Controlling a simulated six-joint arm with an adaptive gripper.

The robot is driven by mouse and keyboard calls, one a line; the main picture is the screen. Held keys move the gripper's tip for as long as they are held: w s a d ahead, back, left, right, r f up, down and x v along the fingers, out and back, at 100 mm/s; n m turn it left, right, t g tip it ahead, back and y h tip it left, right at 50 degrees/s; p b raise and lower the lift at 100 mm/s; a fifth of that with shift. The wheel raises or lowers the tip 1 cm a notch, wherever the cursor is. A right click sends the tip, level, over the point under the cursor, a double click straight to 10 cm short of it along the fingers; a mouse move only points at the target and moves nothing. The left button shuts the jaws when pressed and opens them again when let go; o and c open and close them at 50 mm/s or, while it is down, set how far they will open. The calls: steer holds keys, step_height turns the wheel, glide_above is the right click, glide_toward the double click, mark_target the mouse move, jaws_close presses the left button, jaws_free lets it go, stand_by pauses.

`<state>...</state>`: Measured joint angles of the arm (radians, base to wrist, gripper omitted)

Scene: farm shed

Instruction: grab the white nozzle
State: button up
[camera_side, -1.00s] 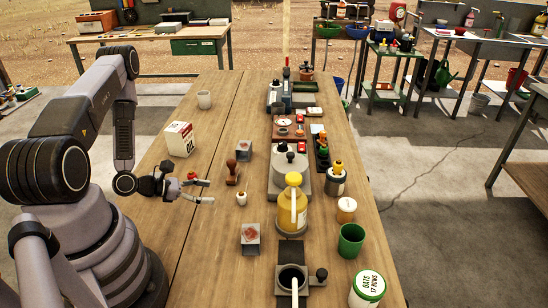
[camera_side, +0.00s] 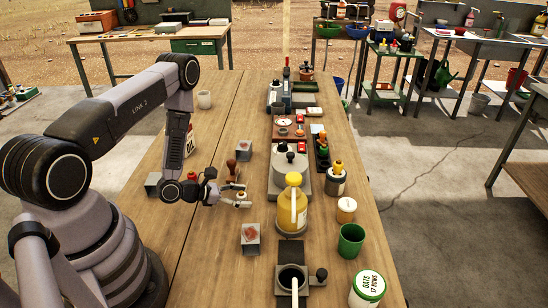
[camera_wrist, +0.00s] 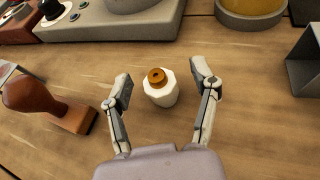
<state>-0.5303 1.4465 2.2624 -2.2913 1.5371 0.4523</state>
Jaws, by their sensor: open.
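The white nozzle (camera_wrist: 161,92) is a small faceted white piece with an orange-brown ringed top. It stands upright on the wooden table. In the wrist view it lies between the two open fingers of my gripper (camera_wrist: 160,88), with a gap on each side. In the side view my gripper (camera_side: 243,197) is low over the table, and the nozzle (camera_side: 241,196) is partly hidden by the fingers.
A brown-handled stamp (camera_wrist: 50,105) stands just left of my gripper in the wrist view. A grey metal block (camera_wrist: 304,62) is at the right. A yellow bottle (camera_side: 291,208) stands to the right in the side view. Bare wood lies around the nozzle.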

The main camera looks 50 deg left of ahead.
steer(key=c, duration=1)
steer(key=shift+r, duration=0.15)
